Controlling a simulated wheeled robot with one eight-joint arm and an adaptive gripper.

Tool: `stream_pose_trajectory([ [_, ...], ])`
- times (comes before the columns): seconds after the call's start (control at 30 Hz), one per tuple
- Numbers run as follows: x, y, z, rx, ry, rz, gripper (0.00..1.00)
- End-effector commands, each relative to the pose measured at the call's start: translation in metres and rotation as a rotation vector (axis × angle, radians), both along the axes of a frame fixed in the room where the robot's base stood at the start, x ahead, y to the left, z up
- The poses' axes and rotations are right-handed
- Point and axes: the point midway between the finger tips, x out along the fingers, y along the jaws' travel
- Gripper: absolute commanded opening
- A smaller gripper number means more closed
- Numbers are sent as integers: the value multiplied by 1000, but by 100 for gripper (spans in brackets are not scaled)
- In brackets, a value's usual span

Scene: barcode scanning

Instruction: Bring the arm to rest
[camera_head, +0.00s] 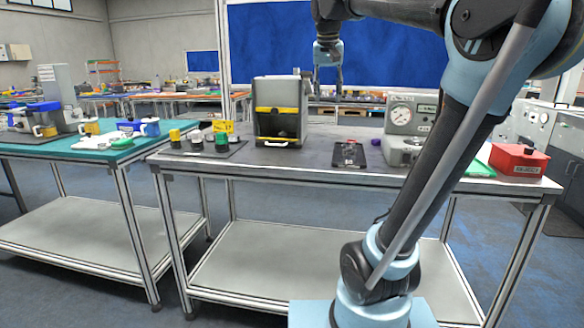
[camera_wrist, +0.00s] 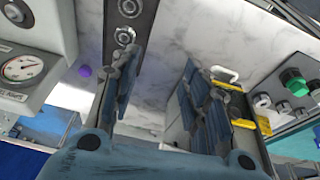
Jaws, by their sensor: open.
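My arm reaches up from its base at the lower right and bends over at the top of the head view. My gripper (camera_head: 328,78) points down above the workbench (camera_head: 318,160), between a grey box with yellow edging (camera_head: 280,112) and a machine with a gauge (camera_head: 402,112). In the wrist view my gripper (camera_wrist: 160,85) has its two fingers well apart, with only bare bench top between them. It is empty and touches nothing that I can see.
A black tray with round sockets (camera_head: 348,154) lies on the bench below. A red box (camera_head: 518,162) sits at the right end. Yellow and green knobbed parts (camera_head: 222,142) stand on the left. A teal-topped table (camera_head: 60,150) adjoins on the left. Air around the gripper looks clear.

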Motion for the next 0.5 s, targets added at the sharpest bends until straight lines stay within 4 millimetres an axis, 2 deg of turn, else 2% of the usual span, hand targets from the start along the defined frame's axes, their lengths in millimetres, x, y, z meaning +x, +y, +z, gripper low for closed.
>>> stream_pose_trajectory([
  [0.03, -14, -9, -23, 1, 7, 3, 42],
  [0.2, -58, -33, -94, 4, 31, 29, 42],
  [0.37, -102, -50, -167, 8, 52, 54, 42],
  [0.5, -143, -62, -234, 14, 68, 78, 42],
])
